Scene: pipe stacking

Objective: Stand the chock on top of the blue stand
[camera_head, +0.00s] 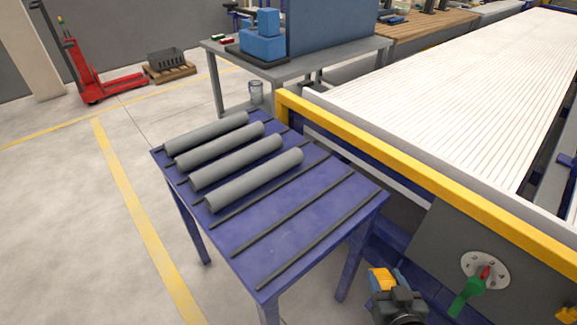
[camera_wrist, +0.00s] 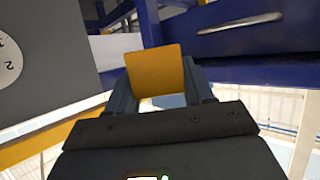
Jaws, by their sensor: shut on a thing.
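The chock (camera_head: 378,281) is a small yellow-orange block. My gripper (camera_head: 388,277) is shut on it at the bottom of the head view, right of the near end of the blue stand. In the wrist view the chock (camera_wrist: 155,70) sits between the two fingers, its broad face toward the camera. The blue stand (camera_head: 247,240) is a table with a flat top and dark cross ridges. Several grey pipes (camera_head: 255,180) lie side by side on its far part. The chock is apart from the stand's top; its exact height is unclear.
The near part of the stand's top is bare between ridges. A conveyor with a yellow rail (camera_head: 400,155) and a grey panel with a green-handled switch (camera_head: 468,292) stand close on the right. A grey workbench (camera_head: 300,64) is behind. Open floor lies left.

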